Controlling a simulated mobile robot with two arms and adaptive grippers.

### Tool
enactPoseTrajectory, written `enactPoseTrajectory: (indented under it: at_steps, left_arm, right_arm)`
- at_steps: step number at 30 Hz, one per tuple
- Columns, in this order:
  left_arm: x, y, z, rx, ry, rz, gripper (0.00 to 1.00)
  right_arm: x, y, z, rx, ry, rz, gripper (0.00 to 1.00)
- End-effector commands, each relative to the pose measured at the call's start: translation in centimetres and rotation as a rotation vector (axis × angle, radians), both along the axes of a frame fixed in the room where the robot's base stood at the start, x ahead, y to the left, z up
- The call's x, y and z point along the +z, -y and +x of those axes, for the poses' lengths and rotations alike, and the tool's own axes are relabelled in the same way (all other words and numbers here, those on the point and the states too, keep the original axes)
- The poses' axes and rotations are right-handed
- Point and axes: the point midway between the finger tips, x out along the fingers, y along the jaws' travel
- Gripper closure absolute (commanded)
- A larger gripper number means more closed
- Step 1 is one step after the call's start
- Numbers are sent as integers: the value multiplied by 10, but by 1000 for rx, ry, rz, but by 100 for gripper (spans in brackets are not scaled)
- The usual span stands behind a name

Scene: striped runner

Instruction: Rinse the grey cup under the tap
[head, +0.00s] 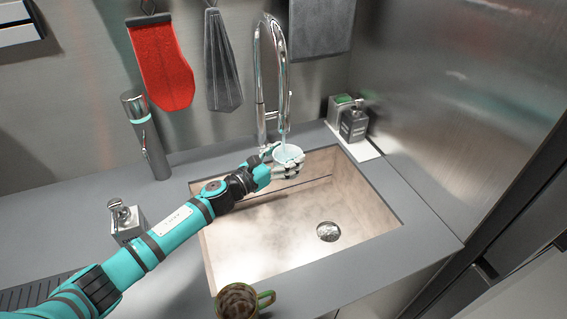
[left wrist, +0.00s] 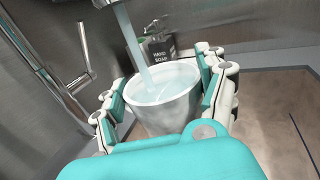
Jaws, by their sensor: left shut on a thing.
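My left gripper (head: 276,167) is shut on the grey cup (head: 289,155) and holds it upright or nearly so over the back of the sink (head: 232,252). In the left wrist view the fingers of the left gripper (left wrist: 166,95) are on both sides of the cup (left wrist: 166,115). The chrome tap (head: 282,85) stands behind the sink, with its spout above the cup. A stream of water (left wrist: 137,45) runs from the spout into the cup, and water shows inside it. My right gripper is not in view.
A brown-green mug (head: 238,303) stands at the front edge of the counter. A soap dispenser (head: 124,220) is left of the sink. A hand-soap bottle (head: 354,125) stands behind the right corner. A red mitt (head: 162,65) hangs on the wall. The sink floor is clear around the drain (head: 328,232).

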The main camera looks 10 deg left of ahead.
Motion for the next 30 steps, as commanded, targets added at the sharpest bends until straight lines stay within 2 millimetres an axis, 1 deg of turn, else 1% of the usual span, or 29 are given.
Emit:
enactPoseTrajectory:
  at_steps: [6,13,30]
  left_arm:
    - [2,-7,-2,-1,4,-1,69]
    - [3,-8,-2,-1,4,-1,69]
    - [2,3,1,0,4,-1,69]
  right_arm:
    - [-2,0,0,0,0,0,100]
    - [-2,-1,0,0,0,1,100]
    - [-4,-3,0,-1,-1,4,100]
